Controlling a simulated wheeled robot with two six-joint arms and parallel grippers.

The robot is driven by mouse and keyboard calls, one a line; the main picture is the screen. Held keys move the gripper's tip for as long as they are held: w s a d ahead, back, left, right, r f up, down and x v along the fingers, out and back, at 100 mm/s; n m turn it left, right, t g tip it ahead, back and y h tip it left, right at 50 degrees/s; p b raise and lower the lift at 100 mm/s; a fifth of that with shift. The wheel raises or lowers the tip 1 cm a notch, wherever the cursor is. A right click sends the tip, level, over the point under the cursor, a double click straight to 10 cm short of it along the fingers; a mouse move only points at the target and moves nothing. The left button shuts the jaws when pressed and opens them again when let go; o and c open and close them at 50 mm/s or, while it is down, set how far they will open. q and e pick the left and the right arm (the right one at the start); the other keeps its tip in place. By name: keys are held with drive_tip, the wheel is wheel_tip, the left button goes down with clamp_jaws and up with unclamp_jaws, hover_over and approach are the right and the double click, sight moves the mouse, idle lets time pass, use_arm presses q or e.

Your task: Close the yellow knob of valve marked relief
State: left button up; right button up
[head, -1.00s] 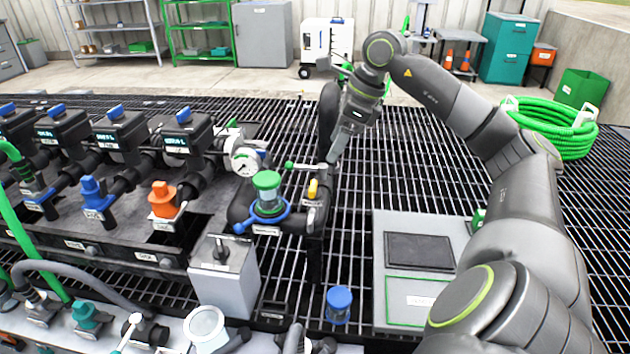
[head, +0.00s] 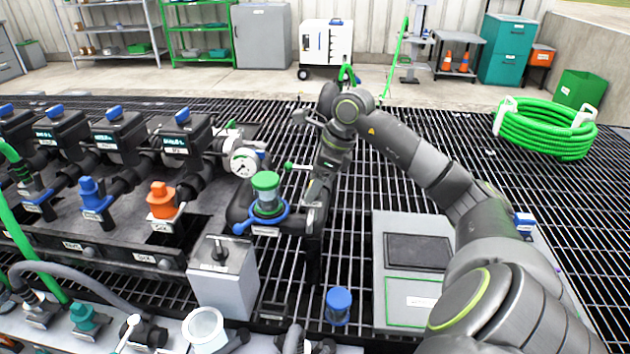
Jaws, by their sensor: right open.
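My right gripper (head: 315,196) reaches down from the right over the end of the dark pipe assembly, just right of the green-capped sight glass (head: 267,190). It is open, and its fingers are at the spot of the yellow knob. The knob is largely hidden behind the gripper, so I cannot tell whether the fingers touch it or how it is turned. A small label near the knob is too small to read. A green-tipped lever (head: 290,166) sticks out left of the gripper. My left gripper is not in view.
A round gauge (head: 244,162) and a row of black valve bodies (head: 118,132) stand to the left. A grey box with a switch (head: 222,270) is in front. A blue-capped cylinder (head: 338,305) and a grey panel (head: 420,295) lie nearer. A green hose coil (head: 545,128) rests on the grating.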

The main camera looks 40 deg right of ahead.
drive_tip(key=c, duration=1)
